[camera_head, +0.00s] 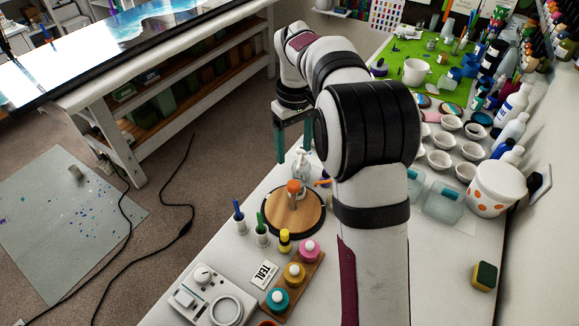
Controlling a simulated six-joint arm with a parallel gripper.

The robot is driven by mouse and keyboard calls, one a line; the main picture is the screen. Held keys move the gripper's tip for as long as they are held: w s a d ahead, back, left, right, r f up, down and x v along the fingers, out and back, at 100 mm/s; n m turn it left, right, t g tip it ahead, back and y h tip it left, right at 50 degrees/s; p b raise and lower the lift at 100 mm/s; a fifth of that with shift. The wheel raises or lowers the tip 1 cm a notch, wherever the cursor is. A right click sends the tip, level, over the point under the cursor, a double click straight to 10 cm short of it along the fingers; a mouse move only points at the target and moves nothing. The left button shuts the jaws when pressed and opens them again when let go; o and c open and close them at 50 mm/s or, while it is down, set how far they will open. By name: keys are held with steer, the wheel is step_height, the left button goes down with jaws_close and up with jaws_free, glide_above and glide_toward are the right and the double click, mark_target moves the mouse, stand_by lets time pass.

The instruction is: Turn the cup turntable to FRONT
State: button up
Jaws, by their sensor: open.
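The turntable (305,222) is a round wooden disc with a dark rim, on the white table left of my arm. An orange-topped upright piece (293,187) stands on it, toward its back. My gripper (292,156) has teal fingers pointing down, apart, with nothing seen between them. In the picture it is above and behind the turntable, not visibly touching it. My arm stands close to the disc's right side. No FRONT mark can be made out, so I cannot tell which way the turntable faces.
White cups (438,159) and a spotted tub (495,190) are at right.

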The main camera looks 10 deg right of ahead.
mark_target(294, 183)
step_height(294, 183, down, 11)
steer(key=shift+f, duration=0.15)
jaws_close()
stand_by(0.4)
stand_by(1.0)
